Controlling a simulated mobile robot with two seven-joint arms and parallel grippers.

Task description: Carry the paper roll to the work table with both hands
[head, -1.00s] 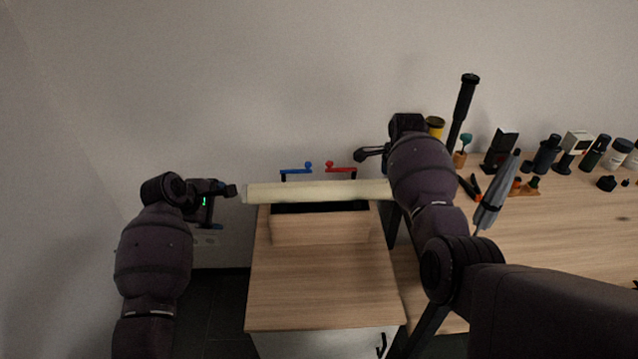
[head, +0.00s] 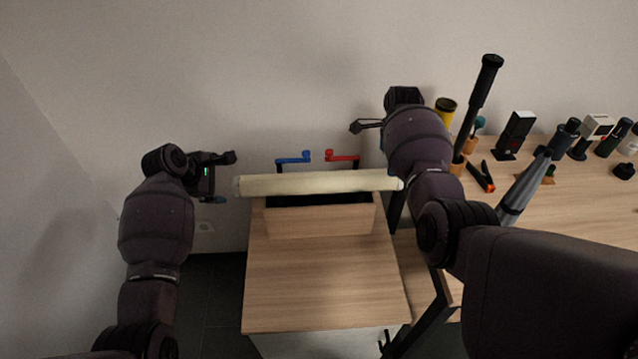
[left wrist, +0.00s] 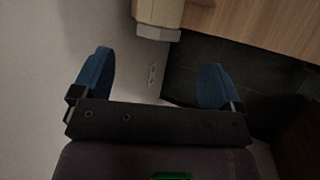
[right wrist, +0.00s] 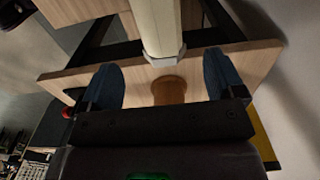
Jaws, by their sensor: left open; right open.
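The cream paper roll (head: 315,183) lies level across the top of a wooden box on a small wooden cabinet. My left gripper (head: 222,175) is open beside the roll's left end and does not touch it. In the left wrist view the roll's end (left wrist: 157,18) shows beyond the open fingers (left wrist: 152,80). My right gripper (head: 362,127) is open behind and above the roll's right end. In the right wrist view the roll (right wrist: 159,25) points in between the open fingers (right wrist: 163,80). The work table (head: 595,205) stands at the right.
Blue (head: 293,159) and red (head: 343,156) handles stand behind the roll. The cabinet top (head: 325,285) in front is clear.

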